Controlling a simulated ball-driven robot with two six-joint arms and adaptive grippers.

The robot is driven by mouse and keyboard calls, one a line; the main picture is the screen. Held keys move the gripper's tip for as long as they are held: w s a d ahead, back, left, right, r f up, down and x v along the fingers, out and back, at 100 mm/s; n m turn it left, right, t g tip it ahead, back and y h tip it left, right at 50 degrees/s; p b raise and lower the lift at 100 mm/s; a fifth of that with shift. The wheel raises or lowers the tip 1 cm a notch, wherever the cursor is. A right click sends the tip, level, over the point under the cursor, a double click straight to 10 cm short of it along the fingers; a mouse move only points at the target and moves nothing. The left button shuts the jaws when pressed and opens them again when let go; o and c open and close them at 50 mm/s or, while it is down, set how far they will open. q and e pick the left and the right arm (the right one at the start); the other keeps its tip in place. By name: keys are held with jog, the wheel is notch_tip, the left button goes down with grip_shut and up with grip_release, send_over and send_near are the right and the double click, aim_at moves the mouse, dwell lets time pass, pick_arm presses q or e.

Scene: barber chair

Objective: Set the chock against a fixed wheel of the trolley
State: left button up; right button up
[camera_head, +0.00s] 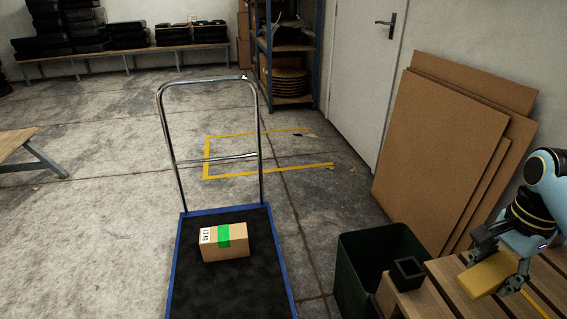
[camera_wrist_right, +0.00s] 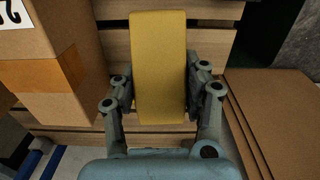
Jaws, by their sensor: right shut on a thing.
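A yellow block, the chock (camera_head: 489,274), is in my right gripper (camera_head: 494,283) at the far right, over a slatted wooden surface. In the right wrist view the chock (camera_wrist_right: 158,50) stands long between the two fingers of the gripper (camera_wrist_right: 158,92), which press on its sides. The trolley (camera_head: 179,262) has a blue-edged black deck and a chrome handle; it stands on the floor at lower centre, left of the gripper. Its wheels are hidden under the deck and below the frame. My left gripper is out of view.
A cardboard box (camera_head: 224,249) with green tape lies on the trolley deck. A dark green bin (camera_head: 353,272) stands between trolley and slatted surface (camera_head: 447,273), with a small black open cube (camera_head: 407,274) at the slats' edge. Cardboard sheets (camera_head: 440,140) lean on the wall.

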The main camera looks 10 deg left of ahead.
aim_at(498, 266)
notch_tip(498, 266, up, 6)
jog(key=p, duration=0.5)
jog(key=shift+r, duration=0.1)
notch_tip(498, 266, down, 7)
jog(key=b, duration=0.6)
jog(key=shift+b, duration=0.3)
jog(key=shift+r+p, duration=3.6)
jog(key=shift+p, duration=0.05)
jog(key=shift+f+b, duration=3.65)
jog(key=shift+f, duration=0.05)
notch_tip(498, 266, up, 8)
jog(key=p, duration=0.7)
jog(key=shift+f+p, duration=0.15)
jog(key=shift+p, duration=0.15)
notch_tip(498, 266, down, 8)
jog(key=b, duration=0.7)
jog(key=shift+b, duration=0.4)
jog(key=shift+r, duration=0.2)
